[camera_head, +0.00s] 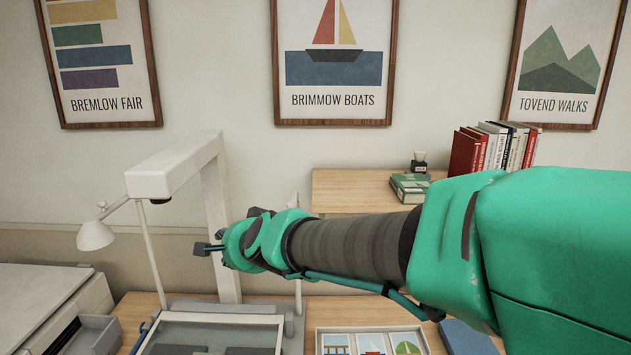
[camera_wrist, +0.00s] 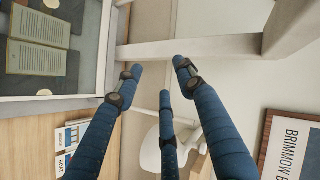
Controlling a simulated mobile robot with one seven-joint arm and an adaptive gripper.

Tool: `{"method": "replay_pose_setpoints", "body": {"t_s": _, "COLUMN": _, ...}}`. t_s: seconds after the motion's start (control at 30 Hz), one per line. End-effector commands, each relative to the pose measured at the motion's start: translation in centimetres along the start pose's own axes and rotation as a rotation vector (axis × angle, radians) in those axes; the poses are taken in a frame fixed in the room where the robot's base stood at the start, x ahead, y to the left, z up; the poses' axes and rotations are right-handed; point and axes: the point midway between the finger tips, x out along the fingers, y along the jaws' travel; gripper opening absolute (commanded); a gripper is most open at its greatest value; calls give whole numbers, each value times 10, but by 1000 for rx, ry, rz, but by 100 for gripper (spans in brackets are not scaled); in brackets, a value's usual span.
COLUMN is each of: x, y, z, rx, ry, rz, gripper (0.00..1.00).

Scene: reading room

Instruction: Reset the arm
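My green arm reaches in from the right in the head view. It extends to the left across the desk, roughly level. My gripper (camera_head: 208,248) is at its left end, above the glass-topped case and in front of the white scanner post. In the wrist view my gripper (camera_wrist: 158,80) shows three blue wrapped fingers spread apart, with nothing between them. The gripper is open and empty. The fingers are small in the head view, and the arm hides part of the desk and shelf behind it.
A white overhead scanner (camera_head: 165,178) stands over the glass-topped case (camera_head: 210,322); an open book (camera_wrist: 38,57) lies inside. A white lamp (camera_head: 96,236) and white machine (camera_head: 45,300) are left. Picture cards (camera_head: 372,343) and a blue book (camera_head: 466,338) lie below my arm. A wooden shelf (camera_head: 345,190) holds books.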

Motion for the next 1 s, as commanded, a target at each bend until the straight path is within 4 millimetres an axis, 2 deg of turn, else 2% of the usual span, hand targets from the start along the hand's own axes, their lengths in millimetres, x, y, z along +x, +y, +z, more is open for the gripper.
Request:
{"method": "replay_pose_setpoints", "body": {"t_s": 0.03, "x": -19, "y": 12, "z": -10, "rx": -29, "ry": -3, "rz": 13, "gripper": 38}}
{"method": "replay_pose_setpoints", "body": {"t_s": 0.2, "x": -76, "y": 53, "z": -26, "rx": -139, "ry": -32, "rz": 72, "gripper": 38}}
{"method": "replay_pose_setpoints", "body": {"t_s": 0.47, "x": -163, "y": 127, "z": -35, "rx": -296, "ry": -81, "rz": 192, "gripper": 38}}
{"method": "replay_pose_setpoints", "body": {"t_s": 0.73, "x": -255, "y": 213, "z": -25, "rx": -434, "ry": -139, "rz": 353, "gripper": 38}}
{"method": "replay_pose_setpoints", "body": {"t_s": 1.0, "x": -342, "y": 297, "z": 1, "rx": -530, "ry": -210, "rz": 535, "gripper": 38}}
